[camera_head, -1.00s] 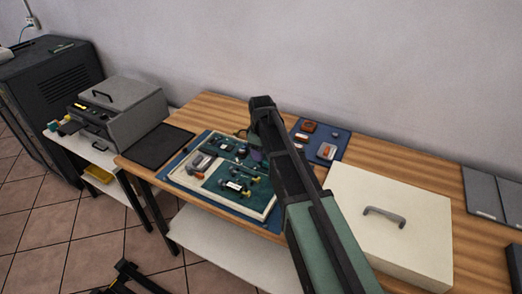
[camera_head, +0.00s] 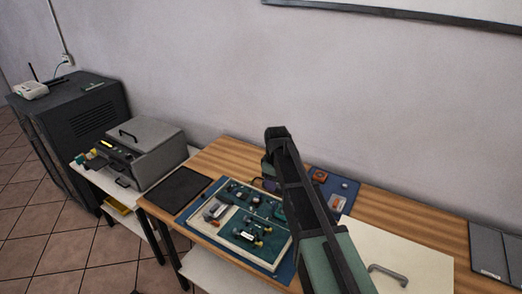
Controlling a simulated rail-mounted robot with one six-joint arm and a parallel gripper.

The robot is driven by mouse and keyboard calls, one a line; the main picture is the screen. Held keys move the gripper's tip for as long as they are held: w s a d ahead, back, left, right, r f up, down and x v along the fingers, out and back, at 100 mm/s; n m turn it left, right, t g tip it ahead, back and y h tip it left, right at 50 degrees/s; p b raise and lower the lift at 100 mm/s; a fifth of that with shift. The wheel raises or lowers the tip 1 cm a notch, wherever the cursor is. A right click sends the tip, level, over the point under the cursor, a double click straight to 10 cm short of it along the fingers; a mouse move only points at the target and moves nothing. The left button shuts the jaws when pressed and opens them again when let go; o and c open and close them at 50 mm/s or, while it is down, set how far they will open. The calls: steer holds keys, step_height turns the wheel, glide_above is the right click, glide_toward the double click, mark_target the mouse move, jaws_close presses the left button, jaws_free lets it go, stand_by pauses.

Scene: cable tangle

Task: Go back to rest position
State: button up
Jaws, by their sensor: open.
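My arm rises from the lower right, with a green link and a dark upper end, in front of the table's middle. My gripper cannot be made out; the arm's own links seem to hide it. Behind and left of the arm, a board with several small parts and connectors (camera_head: 233,212) lies on a blue mat (camera_head: 217,244) on the wooden table (camera_head: 232,158). The arm covers the right part of this board area. I see nothing held.
A dark flat pad (camera_head: 180,190) lies left of the board. A grey machine (camera_head: 150,150) and a black cabinet (camera_head: 85,115) stand at the left. A grey panel (camera_head: 492,248) lies far right.

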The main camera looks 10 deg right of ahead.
steer(key=s+m, duration=1)
steer(key=s, duration=1.2)
steer(key=shift+s, duration=0.35)
